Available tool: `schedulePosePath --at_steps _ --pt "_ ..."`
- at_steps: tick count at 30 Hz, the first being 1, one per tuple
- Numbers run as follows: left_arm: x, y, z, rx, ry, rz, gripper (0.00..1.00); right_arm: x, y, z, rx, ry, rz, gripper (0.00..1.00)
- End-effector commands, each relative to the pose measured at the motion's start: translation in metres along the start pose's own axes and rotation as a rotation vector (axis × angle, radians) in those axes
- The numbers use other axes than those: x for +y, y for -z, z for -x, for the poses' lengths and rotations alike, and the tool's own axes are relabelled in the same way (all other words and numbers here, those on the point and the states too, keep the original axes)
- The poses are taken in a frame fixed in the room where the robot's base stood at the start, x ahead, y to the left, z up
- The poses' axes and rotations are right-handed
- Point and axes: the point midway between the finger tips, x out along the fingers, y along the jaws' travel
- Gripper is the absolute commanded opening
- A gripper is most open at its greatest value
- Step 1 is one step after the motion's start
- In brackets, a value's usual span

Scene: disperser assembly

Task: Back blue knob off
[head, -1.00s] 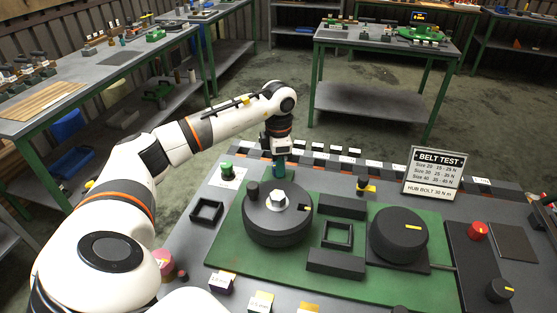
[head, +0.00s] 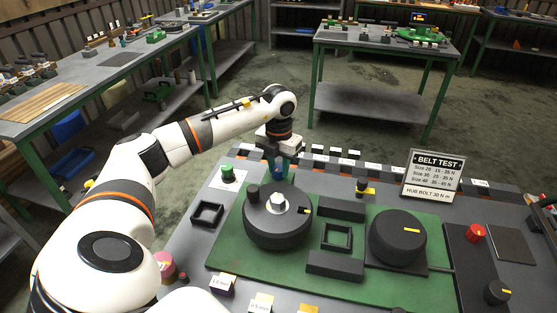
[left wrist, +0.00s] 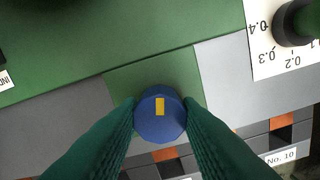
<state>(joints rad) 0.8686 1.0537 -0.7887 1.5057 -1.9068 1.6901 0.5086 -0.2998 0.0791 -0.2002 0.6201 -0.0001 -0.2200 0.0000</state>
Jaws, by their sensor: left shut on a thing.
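The blue knob (left wrist: 160,128) is a round cap with a yellow mark on top, at the middle of the left wrist view. The mark runs up and down in that view. My left gripper (left wrist: 160,108) has its two green fingers against the knob's left and right sides, shut on it. In the head view the left gripper (head: 278,173) points down at the back edge of the green board, and its fingers hide most of the knob. My right gripper is not in view.
Close by stand a green knob (head: 228,173) on a scale plate, a large black pulley (head: 277,228) with a hex bolt, and a small black knob (head: 362,187). A BELT TEST sign (head: 436,175) stands to the right. A black square frame (head: 207,213) lies to the left.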

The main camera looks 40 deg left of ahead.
Motion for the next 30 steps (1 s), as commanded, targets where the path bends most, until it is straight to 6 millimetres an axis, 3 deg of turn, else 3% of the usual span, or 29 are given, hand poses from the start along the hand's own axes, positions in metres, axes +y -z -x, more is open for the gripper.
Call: schedulePosePath --at_steps 9,24,25,28,30 --pt "-0.0007 0.0008 0.0016 0.003 0.000 0.107 0.08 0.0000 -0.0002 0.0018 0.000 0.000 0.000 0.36" --pt "-0.0008 0.0010 0.0017 0.004 0.000 0.123 0.08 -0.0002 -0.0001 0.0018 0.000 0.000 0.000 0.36" --pt "-0.0008 0.0010 0.0018 0.004 0.000 0.123 0.34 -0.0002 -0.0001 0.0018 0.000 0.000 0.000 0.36" --pt "-0.0007 0.0008 0.0015 0.004 0.000 0.122 0.51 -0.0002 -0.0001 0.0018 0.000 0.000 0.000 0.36" --pt "-0.0005 0.0006 0.0011 0.003 0.000 0.122 0.53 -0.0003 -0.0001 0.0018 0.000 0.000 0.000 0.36"
